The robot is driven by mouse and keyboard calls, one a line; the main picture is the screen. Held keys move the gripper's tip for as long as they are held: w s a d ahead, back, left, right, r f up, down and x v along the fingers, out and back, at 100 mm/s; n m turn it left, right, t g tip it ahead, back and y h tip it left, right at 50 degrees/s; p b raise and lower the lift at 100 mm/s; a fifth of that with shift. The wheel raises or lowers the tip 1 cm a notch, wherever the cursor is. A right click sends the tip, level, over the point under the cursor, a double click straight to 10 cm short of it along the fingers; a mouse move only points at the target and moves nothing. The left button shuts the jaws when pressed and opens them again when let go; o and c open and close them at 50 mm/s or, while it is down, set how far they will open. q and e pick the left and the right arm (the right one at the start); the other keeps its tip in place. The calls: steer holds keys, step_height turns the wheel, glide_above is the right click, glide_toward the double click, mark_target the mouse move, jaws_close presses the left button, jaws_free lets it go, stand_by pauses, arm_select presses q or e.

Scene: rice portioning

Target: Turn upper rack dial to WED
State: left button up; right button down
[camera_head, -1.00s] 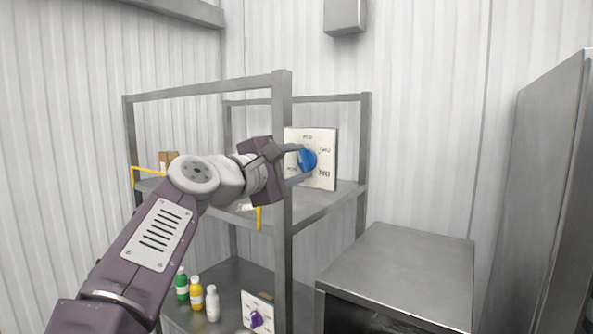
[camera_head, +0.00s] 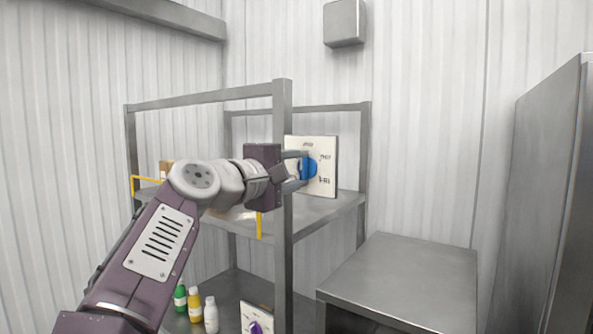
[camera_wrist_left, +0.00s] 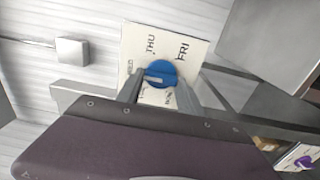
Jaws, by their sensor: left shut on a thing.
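The upper rack dial (camera_head: 309,166) is a blue round knob on a white panel (camera_head: 327,150) that stands on the upper shelf. Its day labels include THU and FRI at the right; a small label at the top is hard to read. My left gripper (camera_head: 301,168) reaches in from the left, with its fingers shut on the dial. In the left wrist view the blue dial (camera_wrist_left: 166,72) sits between the fingertips (camera_wrist_left: 158,88), with THU and FRI readable on the panel. The dial's pointing direction is not clear. My right gripper is not in view.
The metal rack (camera_head: 283,215) has an upright post close to my left gripper. A lower white panel with a purple dial (camera_head: 255,327) and several bottles (camera_head: 195,304) stand on the lower shelf. A metal cabinet (camera_head: 400,275) stands at the right.

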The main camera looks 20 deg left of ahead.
arm_select(q)
steer(key=o, duration=1.4)
steer(key=shift+s+a, duration=0.1)
steer(key=shift+s, duration=0.1)
steer(key=b+v, duration=0.3)
steer(key=v, duration=0.5)
steer(key=shift+s, duration=0.25)
